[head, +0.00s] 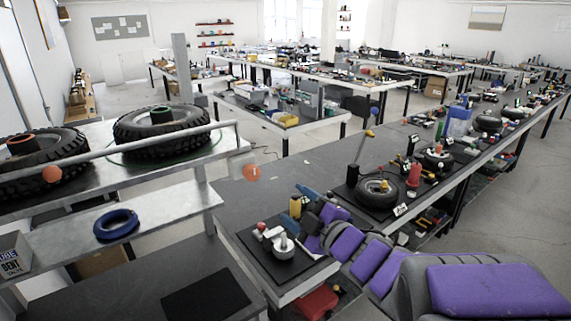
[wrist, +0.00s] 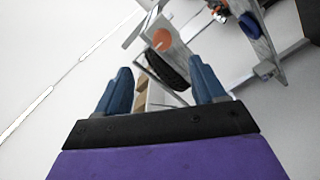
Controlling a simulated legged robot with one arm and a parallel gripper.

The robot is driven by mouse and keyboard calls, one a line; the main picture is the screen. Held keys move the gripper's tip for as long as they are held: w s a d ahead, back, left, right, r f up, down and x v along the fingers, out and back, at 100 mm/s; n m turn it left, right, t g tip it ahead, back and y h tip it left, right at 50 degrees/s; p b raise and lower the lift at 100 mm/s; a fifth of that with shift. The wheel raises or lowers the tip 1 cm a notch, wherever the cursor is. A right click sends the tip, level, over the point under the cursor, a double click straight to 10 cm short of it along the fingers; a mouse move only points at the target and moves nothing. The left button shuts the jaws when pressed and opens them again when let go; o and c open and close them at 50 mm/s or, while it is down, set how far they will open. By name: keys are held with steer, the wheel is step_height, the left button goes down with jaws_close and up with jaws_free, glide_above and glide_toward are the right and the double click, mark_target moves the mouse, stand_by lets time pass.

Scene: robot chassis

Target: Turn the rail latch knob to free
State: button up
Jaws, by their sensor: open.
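An orange round knob (head: 252,172) with a small pale mark sits on a light plate at the right end of the metal shelf rail (head: 150,139). A second orange round piece (head: 52,174) is at the rail's left part. In the wrist view an orange disc (wrist: 162,39) on a pale plate shows ahead, between and beyond my fingertips. My gripper (head: 300,217) has blue fingers spread apart and empty, to the right of the knob in the head view. It also shows in the wrist view (wrist: 158,70), apart from the disc.
Black tyres (head: 160,122) lie on the metal shelf's top, and a blue ring (head: 116,224) is on its lower level. The dark workbench (head: 325,160) below my arm carries a board with a white fixture (head: 283,247). Other tables fill the back.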

steer(key=p, duration=0.3)
glide_toward(255, 177)
steer(key=x, duration=0.5)
steer(key=shift+w+d+r, duration=0.1)
steer(key=shift+w+d, duration=0.1)
steer(key=shift+d, duration=0.1)
steer(key=x, duration=0.4)
steer(key=a+x, duration=0.1)
steer(key=x, duration=0.1)
steer(key=shift+a, duration=0.15)
steer(key=shift+d, duration=0.4)
steer(key=shift+a, duration=0.25)
steer(key=c, duration=1)
